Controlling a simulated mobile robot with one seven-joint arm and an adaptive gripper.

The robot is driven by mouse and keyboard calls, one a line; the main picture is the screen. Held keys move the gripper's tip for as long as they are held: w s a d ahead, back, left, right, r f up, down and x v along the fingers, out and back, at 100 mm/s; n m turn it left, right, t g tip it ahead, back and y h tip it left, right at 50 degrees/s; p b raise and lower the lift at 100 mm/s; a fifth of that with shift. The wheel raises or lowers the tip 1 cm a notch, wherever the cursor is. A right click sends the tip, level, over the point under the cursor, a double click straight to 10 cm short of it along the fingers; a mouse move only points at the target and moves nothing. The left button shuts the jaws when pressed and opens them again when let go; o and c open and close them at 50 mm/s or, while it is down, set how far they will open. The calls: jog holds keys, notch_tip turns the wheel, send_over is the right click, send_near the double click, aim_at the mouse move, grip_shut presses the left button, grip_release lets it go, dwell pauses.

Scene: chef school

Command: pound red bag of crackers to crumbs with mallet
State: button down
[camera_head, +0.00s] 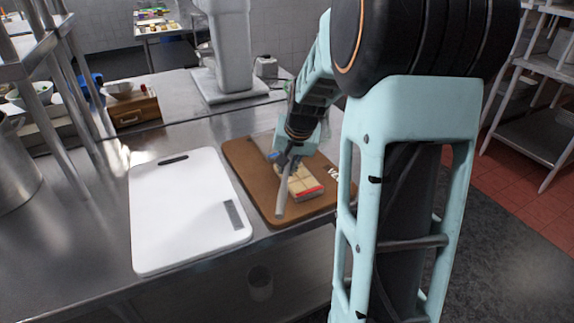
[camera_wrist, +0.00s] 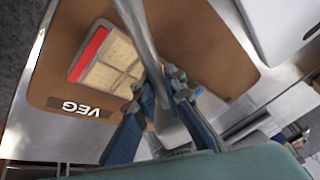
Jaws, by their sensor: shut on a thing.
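The bag of crackers (camera_head: 301,183), clear with a red end band, lies flat on the brown cutting board (camera_head: 247,168). In the wrist view the bag (camera_wrist: 109,62) shows several whole square crackers beside the red band. My gripper (camera_head: 287,158) is above the board, close to the bag. In the wrist view its blue fingers (camera_wrist: 166,92) are shut on the grey metal mallet (camera_wrist: 142,32). In the head view the mallet (camera_head: 281,197) slants down at the bag's left side. I cannot tell whether the mallet touches the bag or board.
A white cutting board (camera_head: 185,215) lies left of the brown one on the steel counter (camera_head: 92,235). A grey mixer (camera_head: 232,50) stands behind. A wooden box (camera_head: 133,107) and a steel pot (camera_head: 12,168) are at the left. The counter's front edge is close to both boards.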

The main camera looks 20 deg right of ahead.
jog(key=shift+f, duration=0.25)
dwell(0.3)
notch_tip(320, 180, up, 6)
jog(key=p, duration=0.4)
jog(key=shift+f, duration=0.1)
jog(key=s+a+f+n+y, duration=0.1)
jog(key=a+f+n, duration=0.1)
jog(key=a, duration=0.2)
jog(key=s+a+f+n+y, duration=0.1)
jog(key=a+f+n, duration=0.1)
jog(key=a, duration=0.3)
jog(key=s+a+f+n, duration=0.2)
jog(key=a, duration=0.2)
jog(key=shift+s+a+n+g+y, duration=0.1)
jog(key=shift+a+n+g+y, duration=0.2)
jog(key=shift+a+y, duration=0.1)
jog(key=shift+a+f, duration=0.1)
jog(key=shift+a, duration=0.05)
